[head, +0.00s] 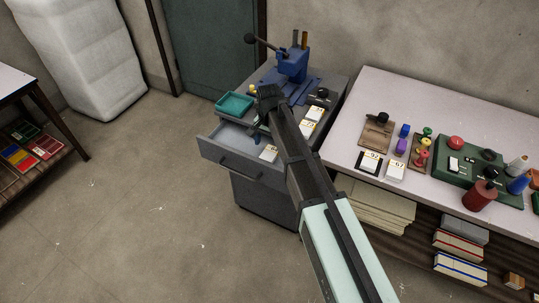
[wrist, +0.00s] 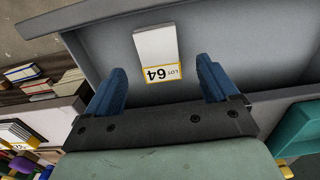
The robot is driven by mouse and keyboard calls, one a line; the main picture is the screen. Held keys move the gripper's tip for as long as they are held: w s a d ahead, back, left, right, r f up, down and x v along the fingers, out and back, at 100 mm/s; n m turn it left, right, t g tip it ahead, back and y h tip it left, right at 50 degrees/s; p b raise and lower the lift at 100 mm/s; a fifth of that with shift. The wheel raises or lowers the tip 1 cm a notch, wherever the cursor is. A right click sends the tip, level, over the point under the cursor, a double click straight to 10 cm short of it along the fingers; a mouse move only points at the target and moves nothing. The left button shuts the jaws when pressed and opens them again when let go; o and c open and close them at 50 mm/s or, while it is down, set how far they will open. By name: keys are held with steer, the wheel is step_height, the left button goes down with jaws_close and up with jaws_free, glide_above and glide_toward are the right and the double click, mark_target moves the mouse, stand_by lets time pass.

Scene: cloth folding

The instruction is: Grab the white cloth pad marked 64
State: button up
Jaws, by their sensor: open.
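The white cloth pad marked 64 (wrist: 156,48) lies flat in the open grey drawer (wrist: 92,50), with its yellow-bordered label toward my gripper. My gripper (wrist: 162,64) is open, with its blue fingers apart on either side of the pad's label end in the wrist view. Nothing is held, and I cannot tell how high the fingers are above the pad. In the head view the pad (head: 268,153) shows in the right part of the drawer (head: 236,165), beside my arm. My gripper (head: 259,118) is over the drawer there, its fingers mostly hidden.
A teal tray (head: 234,104) and a blue press (head: 292,68) stand on the cabinet top above the drawer. Other labelled white pads (head: 308,130) lie there, partly behind my arm. The long table (head: 385,88) at right holds more pads and coloured items. The drawer walls surround the pad.

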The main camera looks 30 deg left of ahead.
mark_target(270, 153)
steer(key=shift+f, duration=2.2)
steer(key=c, duration=1.1)
steer(key=shift+r, duration=0.15)
steer(key=shift+c, duration=0.2)
